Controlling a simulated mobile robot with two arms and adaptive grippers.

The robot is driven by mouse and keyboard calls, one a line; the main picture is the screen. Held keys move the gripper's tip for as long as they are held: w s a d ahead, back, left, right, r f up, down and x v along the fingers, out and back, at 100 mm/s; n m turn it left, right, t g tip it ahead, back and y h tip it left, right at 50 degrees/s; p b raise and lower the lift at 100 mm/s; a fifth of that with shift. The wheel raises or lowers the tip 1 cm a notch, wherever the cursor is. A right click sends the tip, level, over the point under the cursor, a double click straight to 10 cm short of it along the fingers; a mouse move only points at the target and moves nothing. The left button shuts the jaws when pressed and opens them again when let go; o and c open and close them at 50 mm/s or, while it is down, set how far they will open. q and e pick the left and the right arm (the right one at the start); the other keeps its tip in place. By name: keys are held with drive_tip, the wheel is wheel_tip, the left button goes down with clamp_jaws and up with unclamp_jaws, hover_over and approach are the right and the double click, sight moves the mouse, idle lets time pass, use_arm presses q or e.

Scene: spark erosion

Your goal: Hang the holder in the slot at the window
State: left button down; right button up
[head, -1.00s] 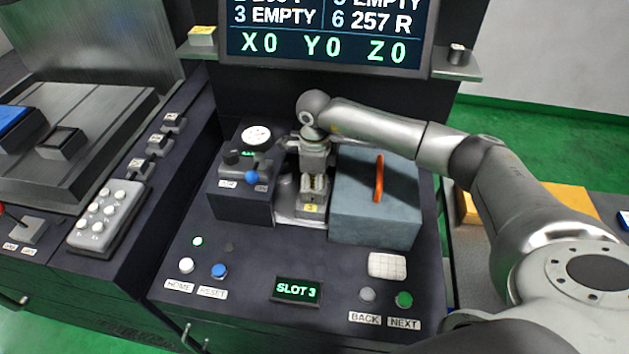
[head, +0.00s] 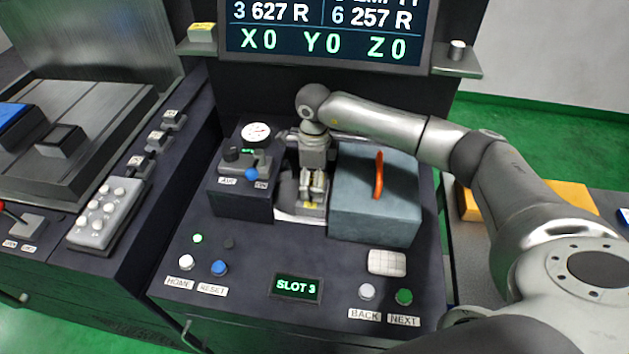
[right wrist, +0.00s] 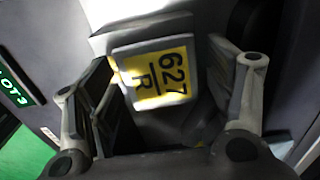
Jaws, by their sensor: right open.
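The holder (right wrist: 152,74), with a yellow label reading 627 R, sits in the window area between the dial block and the grey-blue box. In the head view only its small yellow label (head: 309,205) shows clearly below my gripper. My right gripper (head: 313,182) is over it from above. In the right wrist view its fingers (right wrist: 162,66) stand apart on either side of the holder, with a visible gap at the right finger. The slot itself is hidden behind the holder and gripper. My left gripper is not in view.
The screen (head: 325,30) reads 3 627 R, and the small display (head: 297,288) reads SLOT 3. The dial block (head: 240,200) stands close left.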

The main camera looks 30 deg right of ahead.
wheel_tip(320, 180, up, 11)
drive_tip(key=b, duration=0.3)
